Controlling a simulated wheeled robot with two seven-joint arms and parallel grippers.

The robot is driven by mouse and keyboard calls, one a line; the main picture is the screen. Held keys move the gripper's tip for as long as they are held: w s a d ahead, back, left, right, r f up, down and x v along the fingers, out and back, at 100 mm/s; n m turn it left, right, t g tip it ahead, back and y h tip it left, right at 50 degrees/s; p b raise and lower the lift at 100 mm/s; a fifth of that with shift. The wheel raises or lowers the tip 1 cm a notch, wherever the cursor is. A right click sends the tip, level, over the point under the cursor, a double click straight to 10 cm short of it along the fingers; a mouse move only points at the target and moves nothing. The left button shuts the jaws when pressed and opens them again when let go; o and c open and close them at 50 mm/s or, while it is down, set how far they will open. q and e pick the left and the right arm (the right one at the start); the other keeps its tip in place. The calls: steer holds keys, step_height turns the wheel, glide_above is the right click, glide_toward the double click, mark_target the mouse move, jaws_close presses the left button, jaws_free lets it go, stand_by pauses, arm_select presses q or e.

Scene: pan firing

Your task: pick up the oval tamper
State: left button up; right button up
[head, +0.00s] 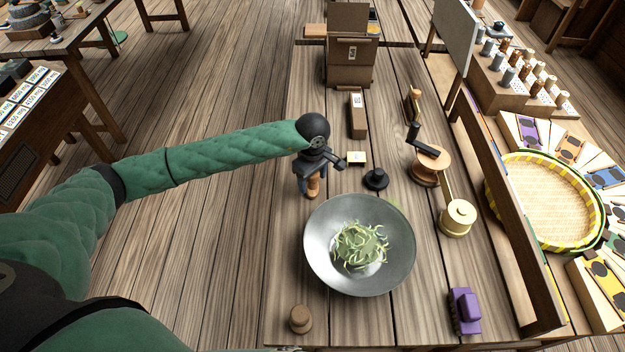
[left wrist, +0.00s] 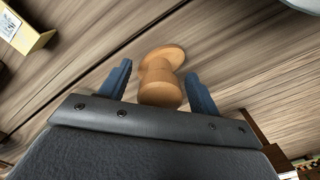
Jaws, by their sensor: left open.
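The oval tamper (head: 314,186) is a light orange-brown wooden piece standing on the table just left of the pan, partly hidden under my left gripper (head: 310,174). In the left wrist view the tamper (left wrist: 160,88) shows a round knob near me and a wider flat end beyond it. The left gripper's two blue-grey fingers (left wrist: 160,86) are open, one on each side of the tamper, with gaps visible. My right gripper is not in view.
A metal pan (head: 318,260) with green leaves stands close to the right. A brown wooden piece (head: 300,318) stands at the near edge.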

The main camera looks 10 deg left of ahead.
arm_select(q)
steer(key=shift+f, duration=0.1)
jaws_close()
stand_by(0.3)
